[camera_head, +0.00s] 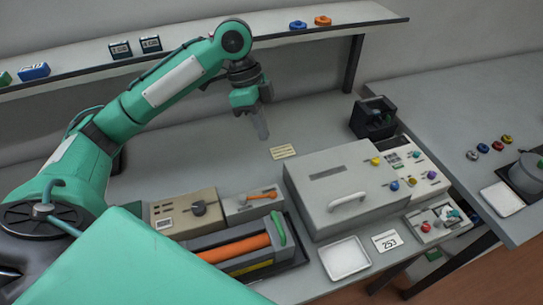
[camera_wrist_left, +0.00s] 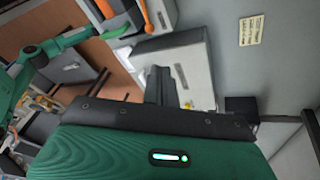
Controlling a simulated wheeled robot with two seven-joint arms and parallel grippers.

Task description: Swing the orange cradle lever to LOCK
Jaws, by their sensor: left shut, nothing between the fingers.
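The orange cradle lever (camera_head: 262,196) lies nearly level on a small light grey block, its free end pointing right. Any LOCK mark is too small to read. Just in front of the block sits a dark grey cradle (camera_head: 205,243) holding an orange roll (camera_head: 235,248), with a green handle (camera_head: 278,229) at its right end. My left gripper (camera_head: 263,134) is shut and empty, fingers pointing down, in the air behind the lever and clear of it. In the left wrist view its fingers (camera_wrist_left: 158,84) are together; an orange piece (camera_wrist_left: 147,14), probably the lever, shows at the top edge. My right gripper is not seen.
A large grey box (camera_head: 335,180) with a white handle stands right of the lever. A beige box with a dark knob (camera_head: 199,208) stands left of it. A white tray (camera_head: 345,258) lies in front. Behind, the bench is mostly clear beneath a shelf (camera_head: 285,32).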

